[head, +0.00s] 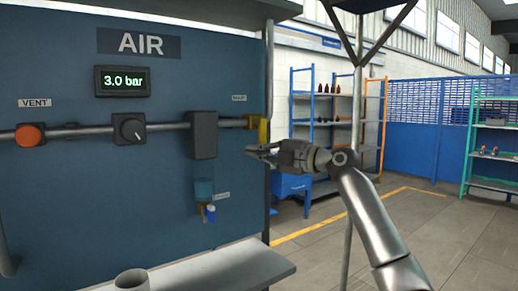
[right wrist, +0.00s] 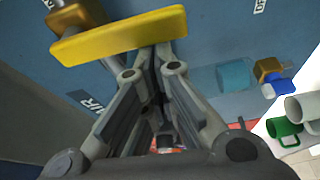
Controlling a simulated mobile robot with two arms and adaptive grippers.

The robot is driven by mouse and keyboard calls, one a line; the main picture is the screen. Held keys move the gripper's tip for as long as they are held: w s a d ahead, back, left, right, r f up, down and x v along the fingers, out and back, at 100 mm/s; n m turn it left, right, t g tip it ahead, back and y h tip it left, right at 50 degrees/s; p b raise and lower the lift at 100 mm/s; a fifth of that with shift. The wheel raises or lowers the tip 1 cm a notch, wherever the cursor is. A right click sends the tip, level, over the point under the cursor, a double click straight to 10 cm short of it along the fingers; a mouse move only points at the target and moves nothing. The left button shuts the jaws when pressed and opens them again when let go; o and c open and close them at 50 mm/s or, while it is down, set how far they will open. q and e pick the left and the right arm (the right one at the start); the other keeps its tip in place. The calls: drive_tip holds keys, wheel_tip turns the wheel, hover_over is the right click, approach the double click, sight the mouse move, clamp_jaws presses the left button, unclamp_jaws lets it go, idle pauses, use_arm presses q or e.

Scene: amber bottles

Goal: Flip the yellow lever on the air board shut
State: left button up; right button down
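The yellow lever (head: 263,131) sits at the right end of the pipe on the blue air board (head: 90,195), by the board's right edge. In the right wrist view the lever (right wrist: 118,36) is a flat yellow bar lying across the picture, beside a brass-coloured valve body (right wrist: 80,14). My right gripper (head: 254,151) is just below the lever in the head view. In the right wrist view its fingers (right wrist: 158,58) come together just below the lever's right part, with nothing seen between the tips. I cannot tell whether they touch the lever. My left gripper is out of view.
The board carries an orange vent knob (head: 29,135), a dial (head: 130,129), a dark box (head: 203,134) and a display (head: 122,81) reading 3.0 bar. A teal bowl (head: 204,189) hangs below the box. A light shelf (head: 215,272) juts out below. Open floor lies right.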

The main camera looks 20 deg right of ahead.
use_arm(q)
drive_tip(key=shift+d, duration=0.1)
use_arm(e)
drive_tip(key=shift+w+d+f, duration=0.1)
drive_tip(key=shift+d, duration=0.05)
idle(0.3)
drive_tip(key=s+a, duration=0.1)
drive_tip(key=a, duration=0.3)
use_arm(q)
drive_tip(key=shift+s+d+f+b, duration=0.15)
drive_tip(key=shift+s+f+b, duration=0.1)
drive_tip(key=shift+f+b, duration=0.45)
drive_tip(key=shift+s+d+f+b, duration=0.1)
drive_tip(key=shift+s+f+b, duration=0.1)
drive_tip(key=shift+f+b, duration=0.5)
use_arm(e)
drive_tip(key=v, duration=1)
drive_tip(key=shift+s, duration=0.25)
drive_tip(key=shift+d, duration=0.1)
